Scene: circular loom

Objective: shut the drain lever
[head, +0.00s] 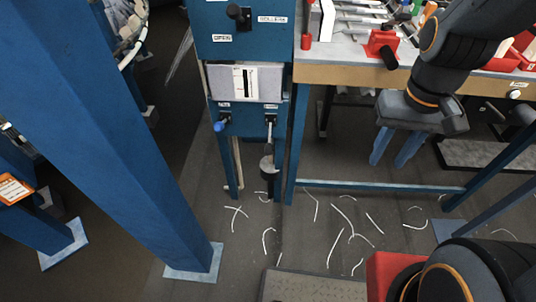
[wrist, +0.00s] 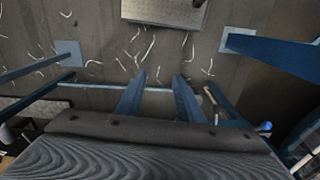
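Two small levers sit low on the blue machine post in the head view. One has a blue handle (head: 221,126) tilted down to the left. The other, a dark lever (head: 270,121), is to its right, above a dark cylinder. Each has a small label too small to read, so I cannot tell which is the drain lever. A blue knob (wrist: 264,126) shows in the wrist view at right. My gripper (head: 396,155) hangs to the right of the post, well apart from both levers. Its two blue fingers (wrist: 158,95) are spread with nothing between them.
A workbench (head: 345,76) with tools and red holders stands right of the post, with a blue crossbar (head: 380,187) below. A thick blue leg (head: 120,130) stands at left. White thread scraps lie on the floor.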

